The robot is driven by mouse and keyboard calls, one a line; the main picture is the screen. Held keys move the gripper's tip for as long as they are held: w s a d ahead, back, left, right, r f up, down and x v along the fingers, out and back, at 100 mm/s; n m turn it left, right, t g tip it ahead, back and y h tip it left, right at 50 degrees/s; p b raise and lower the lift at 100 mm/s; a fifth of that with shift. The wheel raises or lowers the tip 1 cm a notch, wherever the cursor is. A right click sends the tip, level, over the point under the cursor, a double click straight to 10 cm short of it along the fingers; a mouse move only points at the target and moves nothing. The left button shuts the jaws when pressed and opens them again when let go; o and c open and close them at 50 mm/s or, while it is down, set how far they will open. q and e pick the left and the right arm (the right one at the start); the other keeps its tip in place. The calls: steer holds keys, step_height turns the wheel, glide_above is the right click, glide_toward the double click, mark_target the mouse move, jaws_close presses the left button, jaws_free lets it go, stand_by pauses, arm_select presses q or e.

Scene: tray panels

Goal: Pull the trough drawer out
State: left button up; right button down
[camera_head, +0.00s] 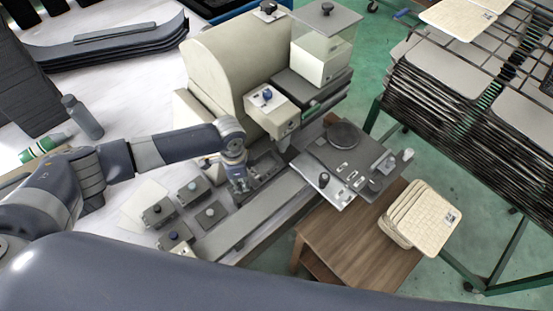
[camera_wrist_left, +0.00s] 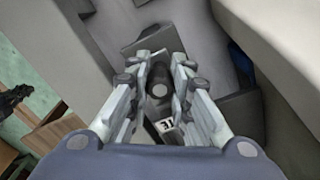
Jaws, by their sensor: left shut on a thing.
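My left gripper (camera_head: 240,184) reaches down in front of the cream machine, at the grey trough drawer (camera_head: 266,171). A small label with dark print (camera_wrist_left: 166,125) lies just below the knob. The grey trough surfaces (camera_wrist_left: 195,30) show beyond the fingers. How far the drawer stands out is hard to tell, as the gripper covers part of it. My right gripper is in neither view.
The cream machine (camera_head: 215,65) rises behind the gripper. Small grey boxes with knobs (camera_head: 193,190) stand left of a long grey rail (camera_head: 255,222). A dark plate with a round disc (camera_head: 343,134) is at right, above a wooden table (camera_head: 350,245). A bottle (camera_head: 82,117) stands at left.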

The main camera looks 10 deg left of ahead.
arm_select(q)
steer(key=shift+s+a+f, duration=0.1)
steer(key=shift+s, duration=0.05)
steer(key=shift+s+a, duration=0.75)
steer(key=shift+s, duration=0.25)
steer(key=shift+s+a, duration=0.75)
steer(key=shift+s, duration=0.25)
steer(key=o, duration=0.7)
steer(key=shift+o, duration=0.3)
steer(key=shift+w, duration=0.1)
step_height(320, 180, up, 7)
